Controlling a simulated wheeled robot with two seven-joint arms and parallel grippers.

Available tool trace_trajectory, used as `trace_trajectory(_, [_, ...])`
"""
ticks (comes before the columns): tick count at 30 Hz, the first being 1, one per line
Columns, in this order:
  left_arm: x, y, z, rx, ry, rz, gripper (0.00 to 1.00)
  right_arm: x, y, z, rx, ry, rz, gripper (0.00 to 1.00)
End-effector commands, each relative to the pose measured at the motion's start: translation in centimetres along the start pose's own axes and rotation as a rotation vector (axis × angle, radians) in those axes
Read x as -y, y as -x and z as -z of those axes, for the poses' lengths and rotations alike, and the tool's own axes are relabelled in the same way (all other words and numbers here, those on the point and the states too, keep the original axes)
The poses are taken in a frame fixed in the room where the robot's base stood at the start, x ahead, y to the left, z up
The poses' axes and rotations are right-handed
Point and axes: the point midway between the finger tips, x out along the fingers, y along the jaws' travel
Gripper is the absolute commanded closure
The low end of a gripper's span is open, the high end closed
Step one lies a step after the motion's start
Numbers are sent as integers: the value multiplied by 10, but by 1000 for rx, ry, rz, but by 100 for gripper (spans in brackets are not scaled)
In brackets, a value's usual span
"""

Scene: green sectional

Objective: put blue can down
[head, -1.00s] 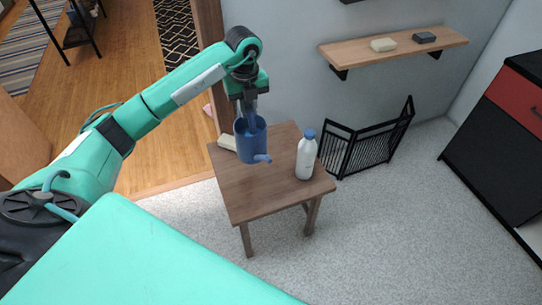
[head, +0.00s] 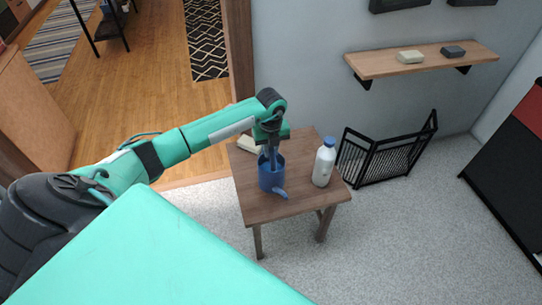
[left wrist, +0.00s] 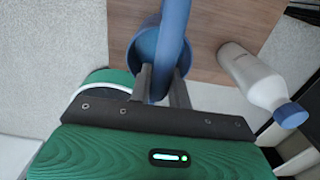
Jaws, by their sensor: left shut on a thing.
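The blue can (head: 271,178), a watering can with a spout, is upright at the middle of the small wooden table (head: 312,198). I cannot tell whether its base touches the tabletop or hovers just above it. My left gripper (head: 270,153) points down from above and is shut on the can's handle. In the left wrist view the gripper's fingers (left wrist: 162,85) close around the blue handle (left wrist: 174,35), with the can's open rim behind it. My right gripper is not in view.
A white bottle with a blue cap (head: 324,163) stands on the table just right of the can. A pale block (head: 249,145) lies at the table's back left. A black folding screen (head: 387,155) and a wall shelf (head: 425,60) are beyond. The table's front right is clear.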

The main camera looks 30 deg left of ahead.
Motion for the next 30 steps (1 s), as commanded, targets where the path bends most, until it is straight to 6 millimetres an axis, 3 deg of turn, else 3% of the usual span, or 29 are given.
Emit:
trace_trajectory(7, [0,-33,0,-1,0,0,100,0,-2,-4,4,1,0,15])
trace_trajectory(20, [0,-38,0,0,-1,1,100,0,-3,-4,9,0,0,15])
trace_trajectory(21, [0,-39,1,-1,-1,-1,77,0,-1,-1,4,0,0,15])
trace_trajectory(24, [0,-39,1,-1,-1,-1,59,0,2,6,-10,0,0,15])
trace_trajectory(30, [0,-39,1,-1,-1,-1,59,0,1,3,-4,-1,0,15])
